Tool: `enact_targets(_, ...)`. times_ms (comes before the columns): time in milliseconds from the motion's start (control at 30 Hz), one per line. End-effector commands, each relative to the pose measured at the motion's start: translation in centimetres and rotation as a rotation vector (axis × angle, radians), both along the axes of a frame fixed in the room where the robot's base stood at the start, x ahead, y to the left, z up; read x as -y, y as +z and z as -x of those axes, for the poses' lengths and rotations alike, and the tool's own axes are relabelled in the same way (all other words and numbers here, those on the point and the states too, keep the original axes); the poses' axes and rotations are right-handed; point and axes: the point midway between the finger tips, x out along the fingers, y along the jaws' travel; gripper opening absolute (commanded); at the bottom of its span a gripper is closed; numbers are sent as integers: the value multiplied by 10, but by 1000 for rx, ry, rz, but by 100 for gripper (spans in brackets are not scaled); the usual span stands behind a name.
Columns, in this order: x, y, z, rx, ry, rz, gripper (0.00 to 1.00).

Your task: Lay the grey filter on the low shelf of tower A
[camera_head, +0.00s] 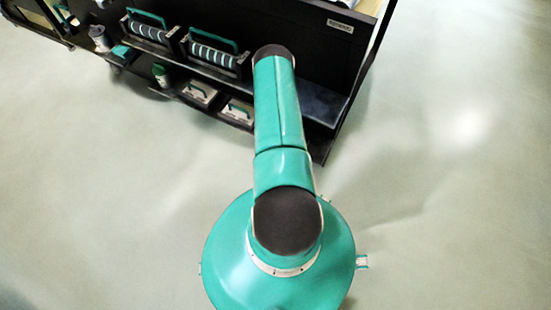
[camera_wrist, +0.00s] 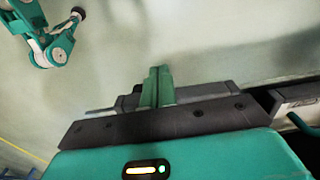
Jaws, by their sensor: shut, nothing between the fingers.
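A dark shelf tower (camera_head: 330,105) stands at the top of the head view; its small label is too blurred to read. On its low level lie two pale, flat, framed pieces with green handles, a left one (camera_head: 200,93) and a right one (camera_head: 238,112). I cannot tell whether either is the grey filter. My gripper (camera_wrist: 157,86) shows in the wrist view with its green fingers close together, shut and empty. In the head view my arm reaches over the tower and hides my gripper. A pale edge (camera_wrist: 295,93) shows at the right of the wrist view, beside my gripper.
On the upper level sit two striped rolls in dark holders, a left one (camera_head: 148,30) and a right one (camera_head: 213,53). A white bottle (camera_head: 100,39) and a green-white bottle (camera_head: 161,75) stand at left. The pale floor (camera_head: 450,190) at right is clear.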

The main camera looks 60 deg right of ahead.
Motion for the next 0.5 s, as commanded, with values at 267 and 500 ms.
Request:
enact_targets(267, 3, 47, -1, 0, 2, 1, 0)
enact_targets(500, 2, 61, 0, 0, 1, 0, 0)
